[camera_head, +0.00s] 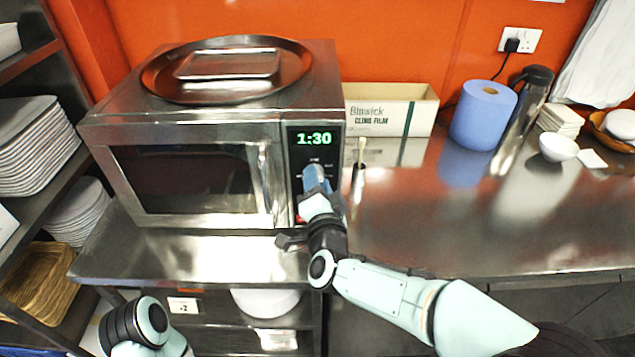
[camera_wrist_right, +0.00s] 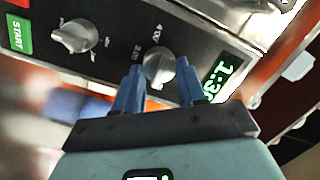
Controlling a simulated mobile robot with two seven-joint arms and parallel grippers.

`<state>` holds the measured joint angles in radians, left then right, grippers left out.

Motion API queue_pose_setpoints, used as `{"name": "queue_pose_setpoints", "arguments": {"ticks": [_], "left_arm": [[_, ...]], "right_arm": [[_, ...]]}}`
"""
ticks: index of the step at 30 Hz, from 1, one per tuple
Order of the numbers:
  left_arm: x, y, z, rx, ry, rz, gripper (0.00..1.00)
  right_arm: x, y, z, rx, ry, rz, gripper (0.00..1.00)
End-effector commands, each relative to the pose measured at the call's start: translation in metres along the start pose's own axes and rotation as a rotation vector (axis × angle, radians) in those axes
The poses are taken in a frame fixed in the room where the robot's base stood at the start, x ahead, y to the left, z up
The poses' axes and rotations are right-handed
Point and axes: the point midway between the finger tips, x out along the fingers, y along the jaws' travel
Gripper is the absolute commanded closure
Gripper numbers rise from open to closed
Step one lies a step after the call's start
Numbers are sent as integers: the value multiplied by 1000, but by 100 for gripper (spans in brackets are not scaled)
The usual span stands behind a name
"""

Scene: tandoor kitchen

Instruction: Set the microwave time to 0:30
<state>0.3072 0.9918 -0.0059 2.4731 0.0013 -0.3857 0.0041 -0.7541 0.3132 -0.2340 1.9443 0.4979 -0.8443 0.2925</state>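The steel microwave (camera_head: 190,125) stands on the metal counter, its door shut. Its green display (camera_head: 314,139) reads 1:30; part of the display (camera_wrist_right: 222,80) shows in the right wrist view. My right gripper (camera_head: 316,178) is at the control panel below the display and hides the controls there. In the wrist view, its blue fingers (camera_wrist_right: 159,70) stand apart on either side of the upper round knob (camera_wrist_right: 158,66); I cannot tell whether they touch it. A lower knob (camera_wrist_right: 76,36) and a green START button (camera_wrist_right: 19,35) are beside it. My left gripper is out of view.
A round tray (camera_head: 165,82) lies on top of the microwave. To its right on the counter are a cling film box (camera_head: 385,117), a blue paper roll (camera_head: 482,115), a steel flask (camera_head: 522,120) and a white bowl (camera_head: 558,147). The counter's front right is clear.

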Motion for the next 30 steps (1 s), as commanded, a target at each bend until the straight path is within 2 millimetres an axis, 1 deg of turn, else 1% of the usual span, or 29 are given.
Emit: {"name": "queue_pose_setpoints", "arguments": {"ticks": [8, 14, 20, 30], "left_arm": [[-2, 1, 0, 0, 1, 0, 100], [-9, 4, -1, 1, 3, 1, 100], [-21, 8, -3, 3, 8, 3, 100], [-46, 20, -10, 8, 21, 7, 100]], "right_arm": [[0, -1, 0, -27, -2, 3, 90], [0, -2, -1, -119, -8, 11, 90], [0, -4, -2, -278, -18, 28, 90], [1, -7, -2, -599, -40, 59, 90]]}}
